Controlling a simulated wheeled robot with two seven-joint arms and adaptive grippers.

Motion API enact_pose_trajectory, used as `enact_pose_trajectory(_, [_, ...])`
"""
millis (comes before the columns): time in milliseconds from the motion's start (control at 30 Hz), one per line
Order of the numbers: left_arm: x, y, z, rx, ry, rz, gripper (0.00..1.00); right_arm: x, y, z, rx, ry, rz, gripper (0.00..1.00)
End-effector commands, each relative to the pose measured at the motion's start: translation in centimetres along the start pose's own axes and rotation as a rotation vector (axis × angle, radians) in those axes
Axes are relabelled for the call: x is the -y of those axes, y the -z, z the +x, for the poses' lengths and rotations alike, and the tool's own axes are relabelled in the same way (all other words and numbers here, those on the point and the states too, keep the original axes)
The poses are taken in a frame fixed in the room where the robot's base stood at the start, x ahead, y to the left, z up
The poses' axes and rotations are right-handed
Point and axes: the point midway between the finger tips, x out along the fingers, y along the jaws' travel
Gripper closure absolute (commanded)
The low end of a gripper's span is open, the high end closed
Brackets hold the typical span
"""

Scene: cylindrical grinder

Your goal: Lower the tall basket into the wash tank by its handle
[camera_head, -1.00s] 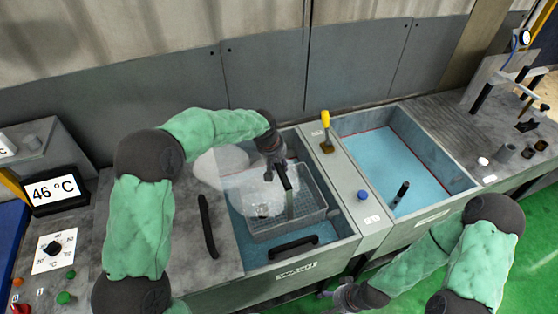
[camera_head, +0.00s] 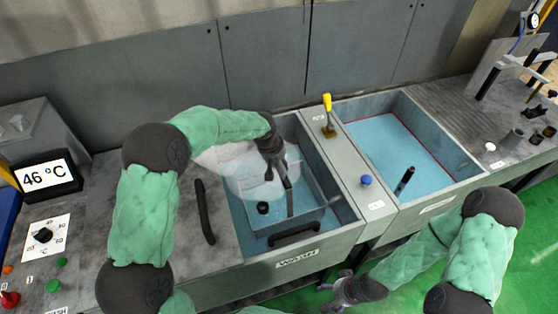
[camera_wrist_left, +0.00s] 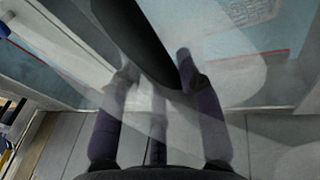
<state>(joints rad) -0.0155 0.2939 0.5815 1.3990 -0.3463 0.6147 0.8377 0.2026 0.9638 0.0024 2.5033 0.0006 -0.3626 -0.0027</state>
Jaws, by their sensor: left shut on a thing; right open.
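The tall basket (camera_head: 318,211) sits low inside the wash tank (camera_head: 340,238), at the left of the sinks, with its lower part in the blue water. Its dark upright handle (camera_head: 288,190) rises to my left gripper (camera_head: 271,168). That gripper is shut on the handle; in the left wrist view the dark handle (camera_wrist_left: 135,40) runs between its fingers (camera_wrist_left: 160,75). Pale steam partly veils the basket, so I cannot tell whether it touches the tank floor. My right gripper (camera_head: 332,292) is open and empty, low in front of the tanks.
A second tank (camera_head: 390,140) with blue water and a dark upright handle (camera_head: 404,180) lies to the right. A yellow-topped lever (camera_head: 327,115) and blue button (camera_head: 366,180) are on the divider. A black bar handle (camera_head: 204,210) lies left of the wash tank. The display (camera_head: 45,175) reads 46 °C.

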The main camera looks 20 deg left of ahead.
Motion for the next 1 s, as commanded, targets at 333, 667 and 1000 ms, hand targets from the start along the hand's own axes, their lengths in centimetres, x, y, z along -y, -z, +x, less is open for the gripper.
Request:
enact_pose_trajectory(333, [0.8, -0.3, 3.0, -0.005, -0.004, -0.001, 1.00, -0.8, 0.1, 2.3, 0.000, 0.000, 0.000, 0.30])
enact_pose_trajectory(667, [1.6, -0.7, 5.8, -0.004, -0.003, -0.001, 1.00, -1.5, 0.2, 4.2, 0.000, 0.000, 0.000, 0.30])
enact_pose_trajectory(1000, [2.4, -1.1, 8.6, -0.005, -0.004, -0.001, 1.00, -2.2, 0.2, 6.1, 0.000, 0.000, 0.000, 0.30])
